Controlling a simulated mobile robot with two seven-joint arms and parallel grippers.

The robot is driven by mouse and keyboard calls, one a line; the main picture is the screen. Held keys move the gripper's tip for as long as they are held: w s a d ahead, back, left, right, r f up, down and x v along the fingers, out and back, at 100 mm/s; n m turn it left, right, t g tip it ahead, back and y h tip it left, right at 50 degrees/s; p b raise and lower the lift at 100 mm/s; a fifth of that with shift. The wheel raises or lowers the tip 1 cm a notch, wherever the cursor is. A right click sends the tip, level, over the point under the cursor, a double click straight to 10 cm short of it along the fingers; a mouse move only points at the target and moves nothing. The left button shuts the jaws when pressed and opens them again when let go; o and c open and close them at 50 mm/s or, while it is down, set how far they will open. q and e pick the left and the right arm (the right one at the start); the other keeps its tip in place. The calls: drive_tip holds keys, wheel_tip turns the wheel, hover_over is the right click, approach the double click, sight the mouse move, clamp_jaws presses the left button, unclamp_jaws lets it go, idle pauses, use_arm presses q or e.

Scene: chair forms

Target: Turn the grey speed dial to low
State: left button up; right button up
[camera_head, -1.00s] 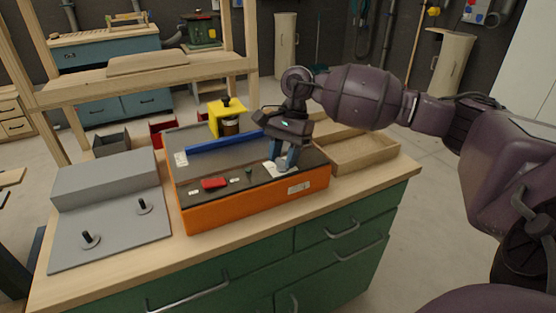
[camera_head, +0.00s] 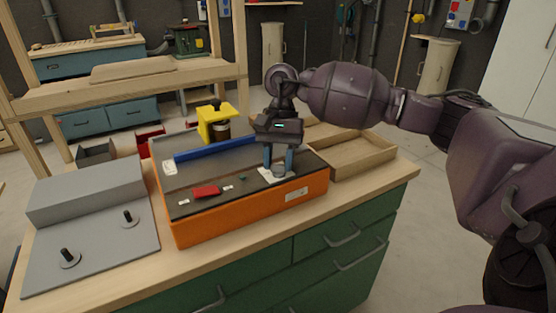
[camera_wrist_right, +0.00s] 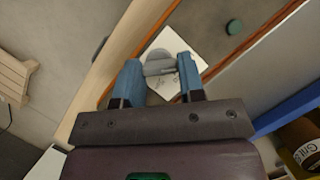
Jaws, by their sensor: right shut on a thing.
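The grey speed dial (camera_head: 279,171) sits on a white label plate (camera_head: 266,177) at the right end of the orange machine's dark top panel. In the right wrist view the dial (camera_wrist_right: 158,66) is a round grey knob with a raised bar, on the white plate (camera_wrist_right: 170,40). My right gripper (camera_head: 279,163) points down over it. Its two blue fingers (camera_wrist_right: 160,75) stand on either side of the dial and are shut on it. The fingers partly hide the dial, and I cannot read its setting. My left gripper is not in view.
The orange machine (camera_head: 240,212) has a red switch (camera_head: 206,191), a small green button (camera_head: 243,178), a blue bar (camera_head: 215,148) and a yellow part (camera_head: 215,122). A grey fixture with pegs (camera_head: 95,235) stands left; a wooden tray (camera_head: 352,158) is right.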

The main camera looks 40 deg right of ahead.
drive_tip(key=o, duration=0.9)
drive_tip(key=shift+o, duration=0.2)
drive_tip(key=v, duration=1)
drive_tip(key=shift+r+p, duration=0.3)
drive_tip(key=shift+r, duration=0.05)
drive_tip(key=shift+w+d, duration=0.1)
drive_tip(key=shift+w, duration=0.05)
